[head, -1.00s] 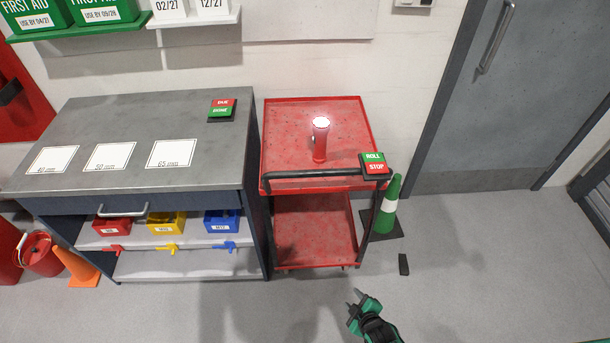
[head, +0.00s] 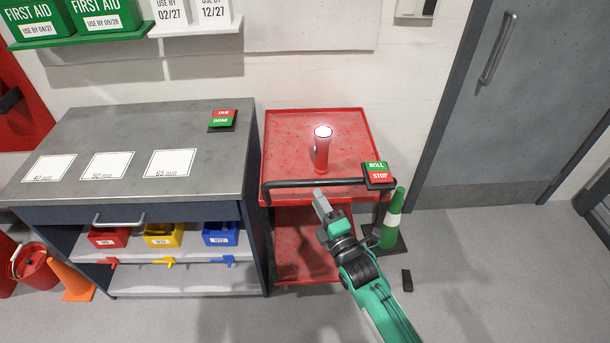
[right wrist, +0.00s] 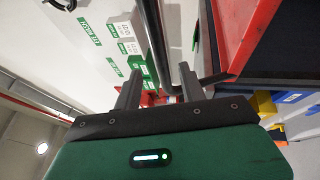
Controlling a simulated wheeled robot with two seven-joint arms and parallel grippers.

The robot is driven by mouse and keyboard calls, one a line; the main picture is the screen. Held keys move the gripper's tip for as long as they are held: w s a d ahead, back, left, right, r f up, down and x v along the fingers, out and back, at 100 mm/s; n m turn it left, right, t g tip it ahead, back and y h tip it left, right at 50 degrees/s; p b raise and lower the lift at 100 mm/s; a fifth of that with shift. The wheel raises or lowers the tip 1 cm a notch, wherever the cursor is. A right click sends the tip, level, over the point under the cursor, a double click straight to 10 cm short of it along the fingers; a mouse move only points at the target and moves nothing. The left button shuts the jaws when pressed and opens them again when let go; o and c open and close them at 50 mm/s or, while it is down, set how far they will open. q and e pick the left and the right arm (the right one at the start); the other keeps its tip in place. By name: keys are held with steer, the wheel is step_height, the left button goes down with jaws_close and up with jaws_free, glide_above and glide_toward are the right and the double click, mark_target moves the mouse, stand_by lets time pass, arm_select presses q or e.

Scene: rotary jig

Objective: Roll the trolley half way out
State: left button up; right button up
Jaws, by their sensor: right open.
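The red trolley (head: 345,118) stands right of the grey workbench, its black handle (head: 290,184) running across its near side. A lit red torch (head: 322,152) stands upright on its top tray. A ROLL/STOP sign (head: 377,173) sits at the handle's right end, green ROLL above red STOP. My right gripper (head: 320,197) is open, at the near side of the handle, about mid-length. In the right wrist view a dark bar (right wrist: 153,35) shows by the open fingers, with the trolley's red side (right wrist: 250,35) to the right; contact cannot be told. My left gripper is out of view.
The workbench (head: 90,130) with coloured bins stands close on the trolley's left. A green cone (head: 393,215) stands by its right near corner, and a small dark block (head: 407,280) lies on the floor. Floor (head: 480,270) to the right is clear.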

mark_target(306, 180)
steer(key=p+x, duration=0.1)
steer(key=x, duration=0.7)
steer(key=shift+w+a, duration=0.2)
steer(key=shift+w, duration=0.15)
jaws_close()
